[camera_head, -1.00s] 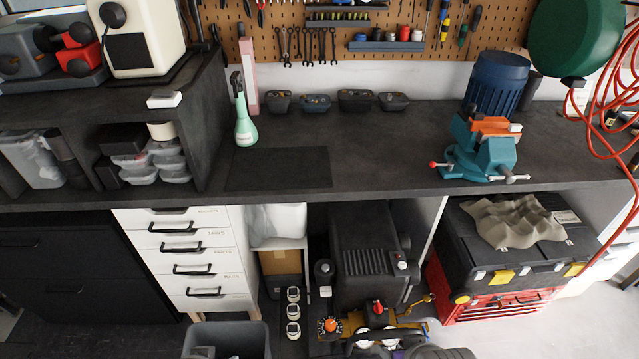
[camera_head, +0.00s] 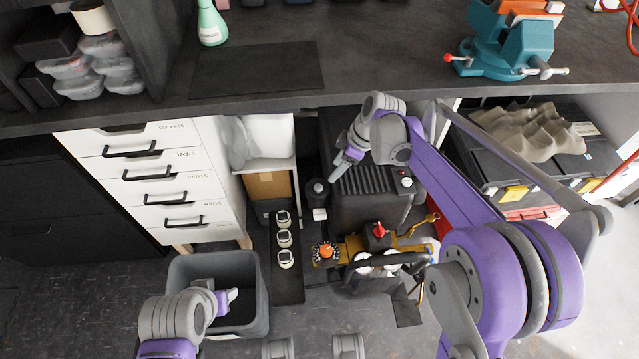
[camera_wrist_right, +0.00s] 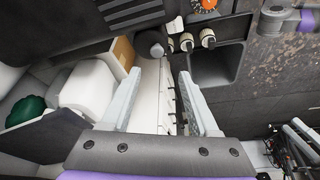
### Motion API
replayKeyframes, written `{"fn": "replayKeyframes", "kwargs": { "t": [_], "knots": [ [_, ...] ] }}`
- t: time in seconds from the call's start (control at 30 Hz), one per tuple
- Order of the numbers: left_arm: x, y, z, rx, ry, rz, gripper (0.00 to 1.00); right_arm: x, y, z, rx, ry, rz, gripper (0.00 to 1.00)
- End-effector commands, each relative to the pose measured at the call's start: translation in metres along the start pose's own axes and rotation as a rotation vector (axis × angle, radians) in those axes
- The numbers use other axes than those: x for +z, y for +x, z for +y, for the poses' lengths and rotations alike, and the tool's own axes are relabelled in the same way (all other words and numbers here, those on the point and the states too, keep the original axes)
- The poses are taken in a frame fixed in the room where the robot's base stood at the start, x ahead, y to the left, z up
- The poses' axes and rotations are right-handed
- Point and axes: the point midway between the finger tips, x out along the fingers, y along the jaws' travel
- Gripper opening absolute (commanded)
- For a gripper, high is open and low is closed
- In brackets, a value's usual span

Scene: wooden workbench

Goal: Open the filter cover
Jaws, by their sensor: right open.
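A black machine with a ribbed top (camera_head: 372,190) stands under the bench. A small dark round canister with a cap (camera_head: 318,188) stands at its left side; this may be the filter with its cover, but I cannot tell for sure. My right gripper (camera_head: 340,170) is above the machine's left edge, close to the canister and apart from it. In the right wrist view its two fingers (camera_wrist_right: 160,76) are spread with nothing between them, and the round cap (camera_wrist_right: 150,43) lies just beyond the tips. My left gripper (camera_head: 230,298) hangs over a grey bin; its jaws are unclear.
The grey bin (camera_head: 190,270) stands on the floor at left. Several pale round knobs (camera_head: 284,238) line a dark strip beside the machine. A red knob (camera_head: 379,231) and an orange knob (camera_head: 327,251) sit in front. The bench edge (camera_head: 270,105) overhangs behind; white drawers (camera_head: 150,170) are left.

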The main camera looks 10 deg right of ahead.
Motion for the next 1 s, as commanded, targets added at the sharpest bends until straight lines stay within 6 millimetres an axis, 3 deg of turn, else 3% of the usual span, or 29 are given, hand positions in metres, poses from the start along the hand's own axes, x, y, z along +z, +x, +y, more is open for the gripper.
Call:
{"fn": "replayKeyframes", "kwargs": {
  "t": [0.27, 0.7, 1.0],
  "knots": [
    [0.003, 0.008, 0.000, 0.000, 0.000, -0.003, 0.50, -0.001, 0.028, 0.007, -0.017, -0.047, 0.011, 0.61],
    [0.010, 0.024, 0.000, 0.000, 0.000, -0.009, 0.50, -0.002, 0.105, 0.006, -0.016, -0.045, 0.009, 0.61],
    [0.011, 0.026, 0.000, 0.000, 0.000, -0.010, 0.50, -0.002, 0.120, 0.006, -0.014, -0.044, 0.009, 0.61]
  ]
}}
